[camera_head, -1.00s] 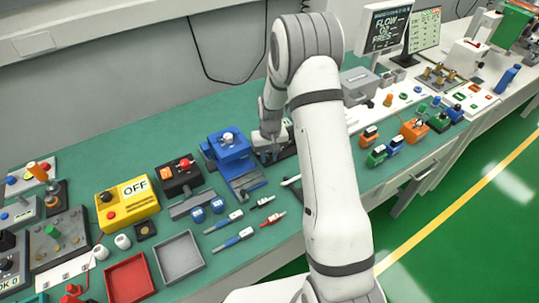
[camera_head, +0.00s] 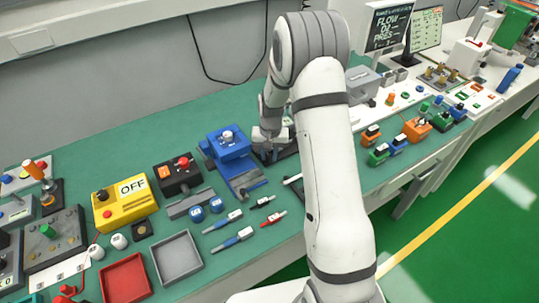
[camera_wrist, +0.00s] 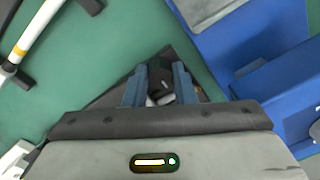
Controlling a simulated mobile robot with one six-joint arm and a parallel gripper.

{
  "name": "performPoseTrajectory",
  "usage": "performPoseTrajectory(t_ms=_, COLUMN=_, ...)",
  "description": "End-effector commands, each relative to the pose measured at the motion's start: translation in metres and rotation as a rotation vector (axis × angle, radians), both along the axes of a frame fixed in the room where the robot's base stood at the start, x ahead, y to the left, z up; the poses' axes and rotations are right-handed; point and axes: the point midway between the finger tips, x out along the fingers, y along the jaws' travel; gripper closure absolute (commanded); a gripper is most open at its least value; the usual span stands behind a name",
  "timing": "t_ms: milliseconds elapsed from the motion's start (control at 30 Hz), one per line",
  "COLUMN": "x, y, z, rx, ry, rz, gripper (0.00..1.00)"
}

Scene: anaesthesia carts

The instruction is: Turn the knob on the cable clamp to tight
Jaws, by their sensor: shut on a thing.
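My gripper shows in the wrist view (camera_wrist: 159,88) with its two blue-grey fingers on either side of a dark knob (camera_wrist: 160,72), shut on it. The knob's lower part looks pale and is partly hidden between the fingers. A dark base, seemingly the cable clamp's (camera_wrist: 112,94), lies under and around the fingers on the green bench. In the head view my gripper (camera_head: 270,138) is low over the dark clamp base (camera_head: 287,154), just right of a blue device. My own arm and gripper hide most of the clamp there, and any marking for tight cannot be read.
The blue device (camera_head: 228,145) stands close on the left in the head view, and its blue body (camera_wrist: 245,40) is at the right in the wrist view. A white rod (camera_wrist: 40,30) lies at the wrist view's upper left. Pens, trays and a yellow box (camera_head: 126,206) stand farther left.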

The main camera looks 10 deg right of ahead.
Motion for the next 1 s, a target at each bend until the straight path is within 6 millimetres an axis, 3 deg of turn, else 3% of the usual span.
performPoseTrajectory(t_ms=67, x=0.0006, y=0.0001, z=0.0008, rx=0.001, ry=-0.002, rz=0.000, gripper=0.99)
performPoseTrajectory(t_ms=100, x=0.0006, y=0.0001, z=0.0008, rx=0.001, ry=-0.002, rz=0.000, gripper=0.75)
performPoseTrajectory(t_ms=333, x=0.0007, y=0.0002, z=0.0006, rx=0.000, ry=-0.002, rz=0.001, gripper=0.56)
performPoseTrajectory(t_ms=800, x=0.0011, y=0.0002, z=0.0009, rx=0.000, ry=-0.002, rz=0.007, gripper=0.54)
performPoseTrajectory(t_ms=1000, x=0.0007, y=0.0000, z=0.0032, rx=0.001, ry=-0.001, rz=0.110, gripper=0.54)
